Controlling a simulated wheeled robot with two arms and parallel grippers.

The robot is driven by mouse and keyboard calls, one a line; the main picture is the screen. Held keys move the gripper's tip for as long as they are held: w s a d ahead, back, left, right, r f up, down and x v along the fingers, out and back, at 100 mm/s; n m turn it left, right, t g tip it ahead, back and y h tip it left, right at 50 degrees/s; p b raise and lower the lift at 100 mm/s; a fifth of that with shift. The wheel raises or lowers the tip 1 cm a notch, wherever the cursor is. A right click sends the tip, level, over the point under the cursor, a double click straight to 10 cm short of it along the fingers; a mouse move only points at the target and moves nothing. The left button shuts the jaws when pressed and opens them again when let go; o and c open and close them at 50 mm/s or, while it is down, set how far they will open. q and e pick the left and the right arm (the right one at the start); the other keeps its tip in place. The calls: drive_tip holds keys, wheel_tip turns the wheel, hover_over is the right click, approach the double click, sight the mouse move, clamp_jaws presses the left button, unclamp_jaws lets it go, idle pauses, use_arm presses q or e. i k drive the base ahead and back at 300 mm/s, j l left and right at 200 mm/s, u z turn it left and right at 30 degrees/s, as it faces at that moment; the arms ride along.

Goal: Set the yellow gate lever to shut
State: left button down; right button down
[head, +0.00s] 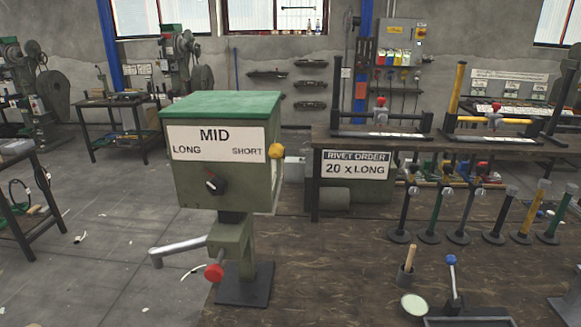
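A long yellow lever (456,88) stands nearly upright, leaning slightly, at the left end of a low black frame on the back bench. A yellow horizontal bar (493,120) belongs to the same frame. A shorter yellow-handled post (530,210) stands in the row at the right. A yellow knob (276,152) is on the right side of the green-topped box (222,150). No readable mark shows which one is the gate lever, or its open and shut ends. Neither of my grippers is in view.
The back bench (420,140) bears a second frame with a black lever (336,95). Several black and green posts stand in front of it. The brown worktop's middle is clear.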

sight(276, 151)
drive_tip(key=k+l, duration=0.25)
drive_tip(key=k, duration=0.25)
drive_tip(key=k+l, duration=0.25)
drive_tip(key=k, duration=0.3)
drive_tip(key=z, duration=0.05)
